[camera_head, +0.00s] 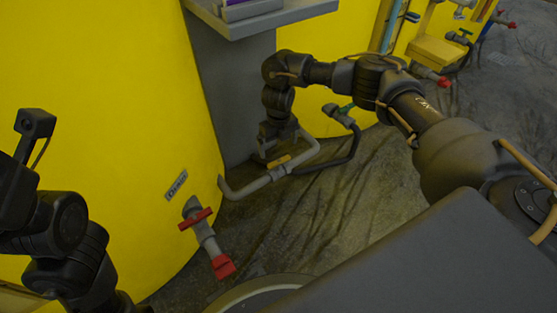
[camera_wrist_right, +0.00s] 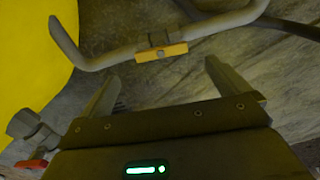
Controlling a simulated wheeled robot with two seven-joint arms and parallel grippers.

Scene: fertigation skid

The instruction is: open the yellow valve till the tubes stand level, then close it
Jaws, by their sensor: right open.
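The yellow valve handle (camera_head: 279,161) sits on a grey pipe (camera_head: 245,188) low beside the yellow tank. In the right wrist view the yellow handle (camera_wrist_right: 162,52) lies along the pipe, just beyond my fingertips. My right gripper (camera_head: 275,150) is above the handle, pointing down. In the wrist view my right gripper (camera_wrist_right: 161,72) is open and empty, with its fingers spread to either side of the handle and apart from it. My left arm is at the left edge; its gripper does not show. I cannot make out liquid levels in any tubes.
A red-handled valve (camera_head: 196,218) with a red end projects from the yellow tank (camera_head: 120,110). A green-handled valve (camera_head: 346,109) with a black hose is behind my right gripper. A grey shelf (camera_head: 285,15) overhangs at the top.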

